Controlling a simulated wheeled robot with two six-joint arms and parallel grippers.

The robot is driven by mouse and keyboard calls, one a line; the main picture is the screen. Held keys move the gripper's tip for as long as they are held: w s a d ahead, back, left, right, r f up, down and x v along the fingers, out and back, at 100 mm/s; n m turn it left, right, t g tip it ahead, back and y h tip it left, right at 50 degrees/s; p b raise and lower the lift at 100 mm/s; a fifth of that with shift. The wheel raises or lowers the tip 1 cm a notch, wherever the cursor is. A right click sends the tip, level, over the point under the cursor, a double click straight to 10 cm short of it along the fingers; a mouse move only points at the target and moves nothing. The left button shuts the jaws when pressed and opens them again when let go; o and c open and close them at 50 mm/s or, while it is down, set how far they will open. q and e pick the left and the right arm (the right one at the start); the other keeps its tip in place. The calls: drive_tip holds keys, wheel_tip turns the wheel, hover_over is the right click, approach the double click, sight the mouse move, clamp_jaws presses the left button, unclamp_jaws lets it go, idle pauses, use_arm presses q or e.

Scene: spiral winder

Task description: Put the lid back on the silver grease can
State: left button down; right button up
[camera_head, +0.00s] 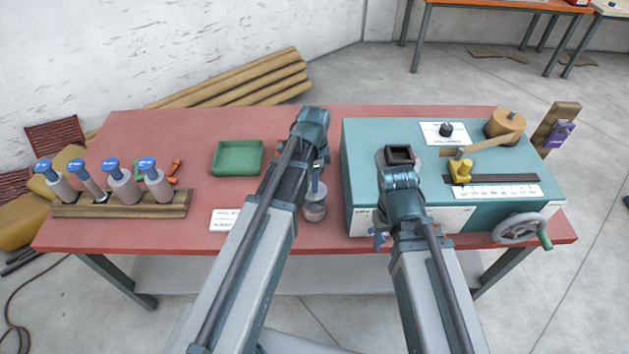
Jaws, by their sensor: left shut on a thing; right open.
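The silver grease can (315,211) stands upright on the red bench, left of the teal machine. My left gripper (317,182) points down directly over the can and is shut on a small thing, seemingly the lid. The lid is mostly hidden by the gripper and cannot be told apart clearly from the can's top, so I cannot tell whether it touches the rim. My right gripper (379,240) is open and hangs in front of the machine's lower left front, partly hidden by its own arm.
The teal winder (362,135) fills the right side of the bench, with a handwheel (519,228) at its front. A green tray (237,158) lies left of my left arm. A wooden rack (120,209) holds several blue-topped bottles at far left. A white card (223,220) lies near the front edge.

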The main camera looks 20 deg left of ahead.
use_arm(q)
drive_tip(key=shift+f+b, duration=2.05)
drive_tip(key=shift+f, duration=0.3)
drive_tip(key=shift+f, duration=0.15)
idle(0.3)
drive_tip(key=shift+c, duration=0.8)
unclamp_jaws()
drive_tip(key=shift+r+p, duration=3.4)
drive_tip(key=shift+r, duration=0.15)
drive_tip(key=shift+c, duration=0.3)
